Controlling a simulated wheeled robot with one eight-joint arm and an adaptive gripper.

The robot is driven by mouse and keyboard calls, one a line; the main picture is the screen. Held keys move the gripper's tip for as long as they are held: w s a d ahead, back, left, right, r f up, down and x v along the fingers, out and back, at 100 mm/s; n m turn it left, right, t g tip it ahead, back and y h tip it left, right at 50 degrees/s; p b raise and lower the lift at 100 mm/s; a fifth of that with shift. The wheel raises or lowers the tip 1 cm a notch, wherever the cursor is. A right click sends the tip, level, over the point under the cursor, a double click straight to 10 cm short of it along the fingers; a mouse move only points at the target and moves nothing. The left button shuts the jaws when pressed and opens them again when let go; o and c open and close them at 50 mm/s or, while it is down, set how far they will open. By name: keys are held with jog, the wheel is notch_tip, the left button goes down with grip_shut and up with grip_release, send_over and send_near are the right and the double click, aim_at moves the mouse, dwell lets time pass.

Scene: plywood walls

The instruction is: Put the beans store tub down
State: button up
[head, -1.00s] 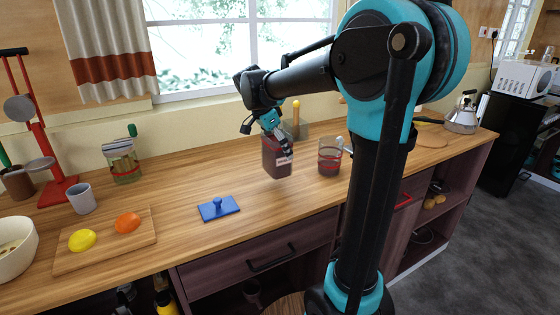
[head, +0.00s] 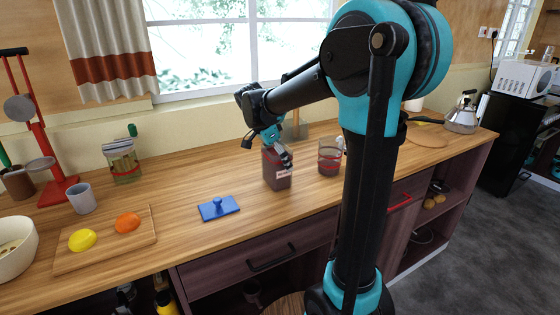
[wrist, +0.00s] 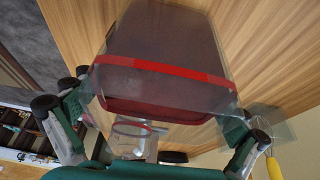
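The beans store tub (head: 276,172) is a clear, square-sided tub with dark red-brown contents and a small pale label. It appears upright at the middle of the wooden counter. My gripper (head: 278,146) is at its top with the fingers on either side of it. In the wrist view the tub (wrist: 165,60) fills the space between the fingers of my gripper (wrist: 158,112), and a red band crosses it. I cannot tell whether its base touches the counter.
A glass jug (head: 329,158) with a red band stands close to the right of the tub. A blue lid with a knob (head: 219,208) lies to the front left. A board (head: 105,240) with yellow and orange fruit is further left. Bare counter (head: 195,170) lies left of the tub.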

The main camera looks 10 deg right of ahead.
jog(key=shift+r, duration=0.1)
jog(key=v, duration=1.2)
